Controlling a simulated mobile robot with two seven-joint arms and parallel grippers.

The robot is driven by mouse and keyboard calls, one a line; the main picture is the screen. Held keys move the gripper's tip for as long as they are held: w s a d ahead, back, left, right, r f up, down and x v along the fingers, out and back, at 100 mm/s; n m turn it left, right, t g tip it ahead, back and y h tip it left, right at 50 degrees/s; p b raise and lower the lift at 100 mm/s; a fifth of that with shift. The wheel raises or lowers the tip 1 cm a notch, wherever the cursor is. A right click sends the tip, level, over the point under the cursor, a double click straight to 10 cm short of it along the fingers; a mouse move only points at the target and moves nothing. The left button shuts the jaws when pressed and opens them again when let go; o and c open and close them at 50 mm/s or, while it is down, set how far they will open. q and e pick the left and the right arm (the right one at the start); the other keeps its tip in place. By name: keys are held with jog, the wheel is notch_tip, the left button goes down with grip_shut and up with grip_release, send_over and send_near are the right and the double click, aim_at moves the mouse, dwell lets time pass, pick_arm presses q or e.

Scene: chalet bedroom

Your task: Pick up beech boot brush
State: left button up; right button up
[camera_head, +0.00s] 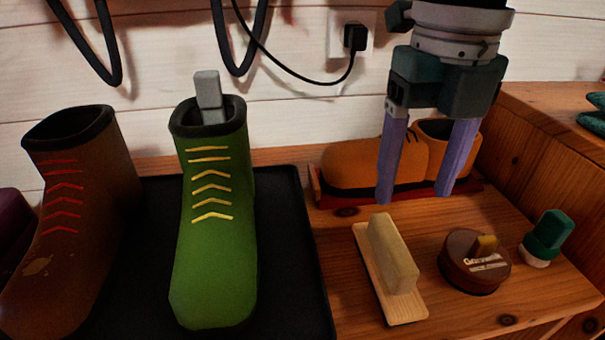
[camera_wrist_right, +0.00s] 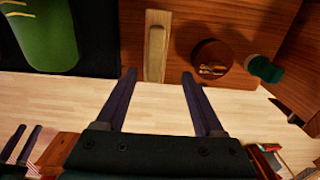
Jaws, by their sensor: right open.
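The beech boot brush (camera_head: 392,265) lies on the wooden bench top, a pale flat board with a cream block along it. In the right wrist view the brush (camera_wrist_right: 155,45) lies beyond the fingertips, roughly in line with the gap between them. My right gripper (camera_head: 414,197) is open and empty, pointing down, with its fingers behind the brush in the head view. In the right wrist view its fingers (camera_wrist_right: 158,73) are spread wide and touch nothing. My left gripper (camera_wrist_right: 22,143) shows only at the lower left of the wrist view, its two fingers apart.
An orange shoe (camera_head: 350,165) is behind the right fingers. A green boot (camera_head: 212,230) stands on a black tray (camera_head: 290,230), a brown boot (camera_head: 75,220) at left.

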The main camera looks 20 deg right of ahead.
jog(key=b, duration=0.1)
send_over(394, 239)
jog(key=f, duration=0.4)
jog(key=shift+s+d, duration=0.2)
jog(key=shift+d, duration=0.1)
jog(key=f+b, duration=0.1)
jog(key=f, duration=0.2)
jog(key=f+b, duration=0.1)
jog(key=f, duration=0.1)
jog(key=shift+w+a+f+b, duration=0.15)
jog(key=shift+a+f+b, duration=0.1)
jog(key=shift+a+b, duration=0.15)
jog(key=shift+r, duration=0.1)
grip_shut()
